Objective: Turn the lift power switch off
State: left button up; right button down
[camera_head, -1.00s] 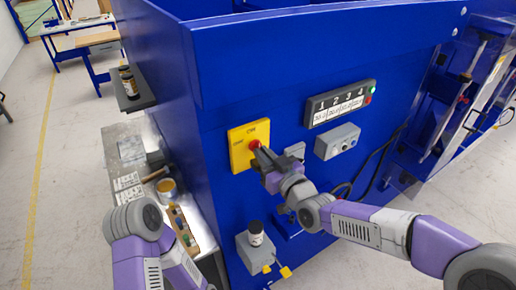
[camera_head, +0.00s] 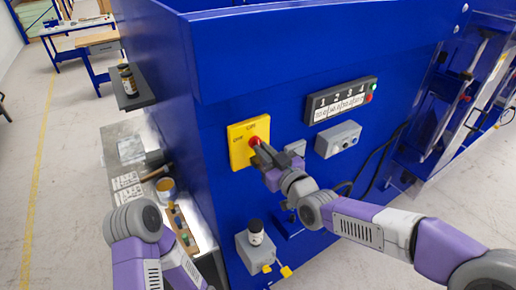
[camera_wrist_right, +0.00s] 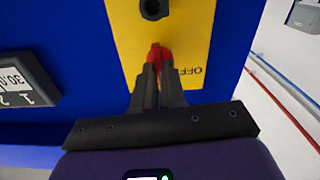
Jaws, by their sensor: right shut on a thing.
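The lift power switch is a red handle (camera_head: 254,141) on a yellow plate (camera_head: 237,153) fixed to the blue machine wall. My right gripper (camera_head: 259,149) reaches it from the lower right. In the right wrist view the two dark fingers (camera_wrist_right: 159,72) are shut on the red handle (camera_wrist_right: 155,52), in front of the yellow plate (camera_wrist_right: 118,25). The word OFF is seen upside down on the plate, right of the fingers. The fingers hide part of the handle, so I cannot tell its exact angle. My left arm shows at the lower left, its gripper out of sight.
A display panel (camera_head: 341,101) numbered 1 to 4 and a grey button box (camera_head: 338,139) are right of the switch. A metal bench (camera_head: 122,140) is at the left. Cables hang at the right.

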jog(key=shift+n+b, duration=2.3)
jog(key=shift+b, duration=0.35)
jog(key=shift+n+b, duration=0.5)
jog(key=shift+b, duration=0.15)
jog(key=shift+n+b, duration=2)
jog(key=shift+b, duration=0.1)
jog(key=shift+n+b, duration=0.45)
jog(key=shift+n, duration=0.05)
